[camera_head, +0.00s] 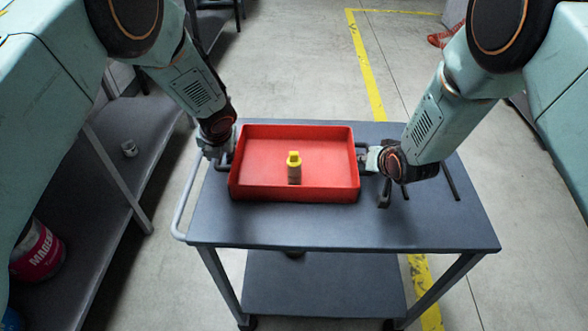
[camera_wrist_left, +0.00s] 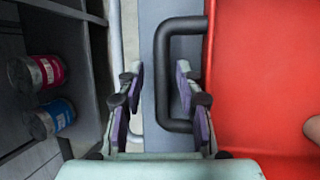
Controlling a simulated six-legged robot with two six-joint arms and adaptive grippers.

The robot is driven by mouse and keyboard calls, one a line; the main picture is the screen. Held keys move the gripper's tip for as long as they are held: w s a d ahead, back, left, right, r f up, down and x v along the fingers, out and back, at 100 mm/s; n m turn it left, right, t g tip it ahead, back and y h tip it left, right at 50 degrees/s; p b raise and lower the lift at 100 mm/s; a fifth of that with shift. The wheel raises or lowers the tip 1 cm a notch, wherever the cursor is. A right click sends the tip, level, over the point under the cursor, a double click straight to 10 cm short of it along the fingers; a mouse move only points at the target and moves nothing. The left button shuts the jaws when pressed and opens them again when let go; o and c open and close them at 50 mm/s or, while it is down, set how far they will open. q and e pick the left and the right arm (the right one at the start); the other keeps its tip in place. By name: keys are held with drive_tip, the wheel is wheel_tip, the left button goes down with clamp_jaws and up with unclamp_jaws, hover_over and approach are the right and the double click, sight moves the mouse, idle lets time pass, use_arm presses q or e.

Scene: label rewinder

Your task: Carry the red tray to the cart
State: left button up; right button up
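The red tray (camera_head: 255,192) is over the dark grey top of the cart (camera_head: 330,228), left of its middle, and looks level and resting on it. A small yellow-capped bottle (camera_head: 294,170) stands inside. My left gripper (camera_head: 222,156) is at the tray's left side. In the left wrist view its fingers (camera_wrist_left: 160,105) are apart, with the outer bar of the black left handle (camera_wrist_left: 163,75) between them and visible gaps on both sides. My right gripper (camera_head: 368,159) is at the tray's right handle (camera_head: 361,150); its fingers are too small and partly hidden to read.
The cart has a pale push rail (camera_head: 184,205) at its left end and a lower shelf (camera_head: 320,285). A grey shelf unit (camera_head: 105,165) stands close on the left, holding a magenta-labelled can (camera_head: 38,250). The cart top's front and right parts are mostly clear.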

drive_tip(key=shift+s, duration=0.15)
use_arm(q)
drive_tip(key=v, duration=1.2)
use_arm(e)
drive_tip(key=v, duration=1.2)
use_arm(q)
drive_tip(key=shift+f, duration=0.1)
